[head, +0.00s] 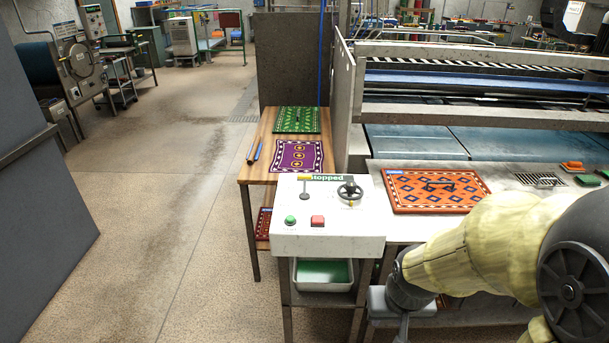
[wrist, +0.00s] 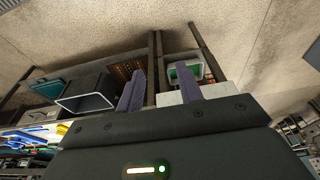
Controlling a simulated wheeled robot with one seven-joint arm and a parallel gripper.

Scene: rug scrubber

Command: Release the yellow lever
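The yellow lever (head: 304,179) stands on the white control panel (head: 330,236), a yellow handle on a thin stem. It is left of a dark handwheel (head: 350,190) and behind a green button (head: 290,221) and a red button (head: 317,221). A green display (head: 328,178) behind it reads "Stopped". My gripper is low, to the right of the panel and apart from the lever; its fingers are not clear in the head view. In the wrist view my gripper (wrist: 160,78) has its fingers spread with nothing held between them. The lever is not visible there.
A wooden table (head: 258,163) with green and purple rugs stands behind the panel. An orange rug (head: 436,190) lies on the worktop to the right. A bin with green contents (head: 323,271) sits under the panel. The floor (head: 165,190) at left is open.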

